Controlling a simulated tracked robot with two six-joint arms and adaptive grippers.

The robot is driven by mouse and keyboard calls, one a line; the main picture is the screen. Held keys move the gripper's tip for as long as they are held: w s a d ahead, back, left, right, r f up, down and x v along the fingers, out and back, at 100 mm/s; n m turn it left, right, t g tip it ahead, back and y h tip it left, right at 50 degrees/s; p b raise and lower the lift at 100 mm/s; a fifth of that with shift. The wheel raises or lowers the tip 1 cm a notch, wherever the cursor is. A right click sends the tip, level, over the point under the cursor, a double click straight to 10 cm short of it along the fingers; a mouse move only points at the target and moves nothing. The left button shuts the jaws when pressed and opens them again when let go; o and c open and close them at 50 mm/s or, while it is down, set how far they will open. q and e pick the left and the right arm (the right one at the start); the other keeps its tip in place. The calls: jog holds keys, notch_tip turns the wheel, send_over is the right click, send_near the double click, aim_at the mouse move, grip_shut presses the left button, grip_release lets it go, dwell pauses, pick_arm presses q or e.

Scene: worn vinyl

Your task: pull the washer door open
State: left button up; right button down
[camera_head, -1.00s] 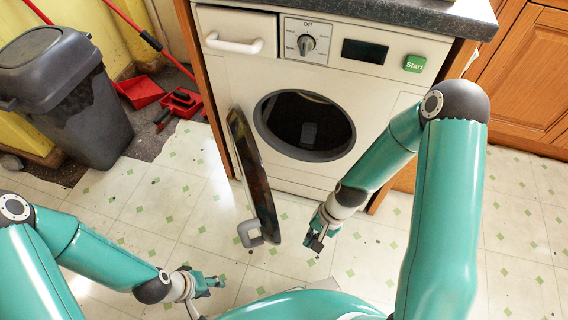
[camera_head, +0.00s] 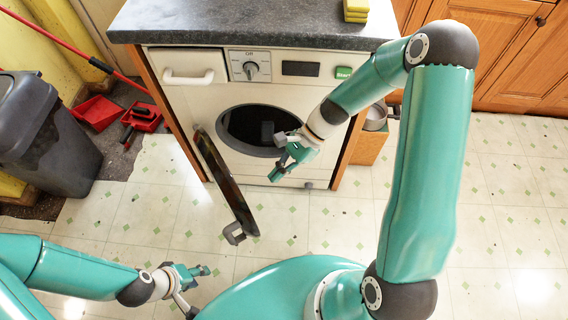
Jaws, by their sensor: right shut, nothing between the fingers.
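The white washer (camera_head: 185,108) stands under a dark counter. Its door (camera_head: 222,172) is swung open to the left, seen nearly edge-on, with a grey handle (camera_head: 235,234) at its free end. The round dark drum opening (camera_head: 245,125) is uncovered. My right gripper (camera_head: 278,160) is in front of the opening's lower right part, to the right of the door and apart from it; its fingers are shut and empty. My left gripper (camera_head: 201,271) is low over the floor, in front of and below the door handle, not touching it; its finger gap is unclear.
The dark countertop (camera_head: 260,28) overhangs the washer, with yellow sponges (camera_head: 356,10) on it. A grey bin (camera_head: 45,135) and a red dustpan (camera_head: 97,112) stand at the left. Wooden cabinets (camera_head: 520,60) are at the back right. The tiled floor at right is clear.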

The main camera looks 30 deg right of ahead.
jog(key=a+f, duration=0.3)
jog(key=a, duration=0.4)
jog(key=shift+s+a+f+b, duration=0.2)
jog(key=shift+b, duration=0.15)
